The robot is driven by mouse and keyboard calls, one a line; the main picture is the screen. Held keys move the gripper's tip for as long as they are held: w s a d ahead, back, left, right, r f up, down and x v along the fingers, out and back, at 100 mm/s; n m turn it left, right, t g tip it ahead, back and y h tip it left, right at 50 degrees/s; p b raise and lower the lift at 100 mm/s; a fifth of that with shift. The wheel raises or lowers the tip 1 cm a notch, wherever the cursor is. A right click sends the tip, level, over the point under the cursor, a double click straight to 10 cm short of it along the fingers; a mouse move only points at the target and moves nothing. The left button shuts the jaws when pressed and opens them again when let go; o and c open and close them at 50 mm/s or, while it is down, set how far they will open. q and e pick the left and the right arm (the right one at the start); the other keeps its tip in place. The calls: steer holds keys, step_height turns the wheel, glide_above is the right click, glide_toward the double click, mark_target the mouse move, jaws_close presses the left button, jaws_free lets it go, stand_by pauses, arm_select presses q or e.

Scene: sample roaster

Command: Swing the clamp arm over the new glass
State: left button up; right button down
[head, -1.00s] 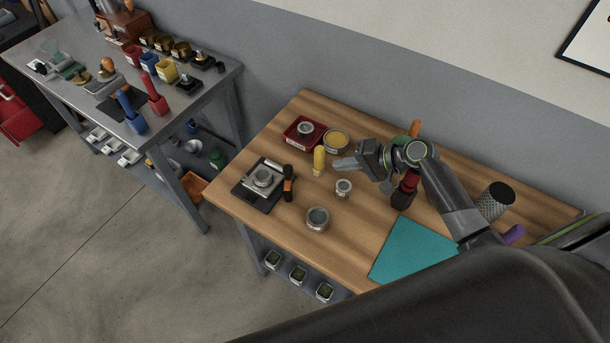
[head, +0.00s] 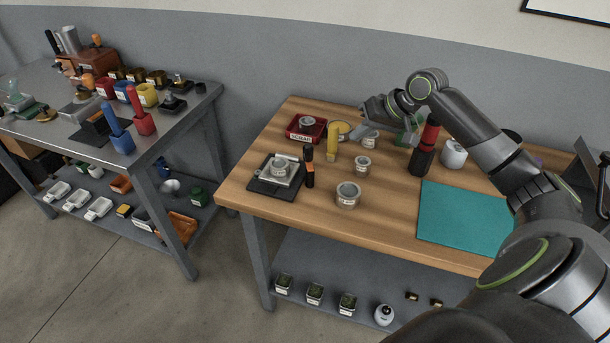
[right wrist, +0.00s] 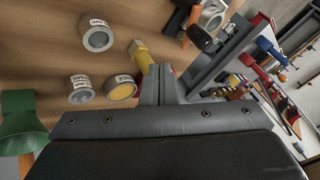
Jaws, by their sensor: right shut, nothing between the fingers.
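A black base plate (head: 270,190) lies at the left front of the wooden table. It bears a silver fixture (head: 292,178) with a round metal-and-glass piece (head: 279,166) on top. A black upright handle with an orange band (head: 310,168) stands at its right side; I cannot tell the clamp arm apart clearly. The fixture also shows partly in the right wrist view (right wrist: 209,16). My right gripper (head: 366,104) is shut and empty, above the table's back edge, right of and behind the fixture. Its fingers show in the right wrist view (right wrist: 160,82). My left gripper is out of view.
A red tray (head: 293,136) and yellow-filled tin (head: 341,130) are behind.

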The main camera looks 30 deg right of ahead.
mark_target(308, 153)
steer(key=x, duration=1)
steer(key=shift+w+a+r+p, duration=0.1)
steer(key=shift+w+a+p, duration=0.15)
steer(key=shift+a, duration=0.3)
steer(key=shift+w+a+p, duration=0.1)
steer(key=shift+a+p, duration=0.1)
steer(key=shift+a, duration=0.3)
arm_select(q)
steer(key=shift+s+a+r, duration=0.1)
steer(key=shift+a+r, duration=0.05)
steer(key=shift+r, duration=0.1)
arm_select(e)
steer(key=shift+w+a, duration=0.2)
steer(key=shift+a, duration=0.4)
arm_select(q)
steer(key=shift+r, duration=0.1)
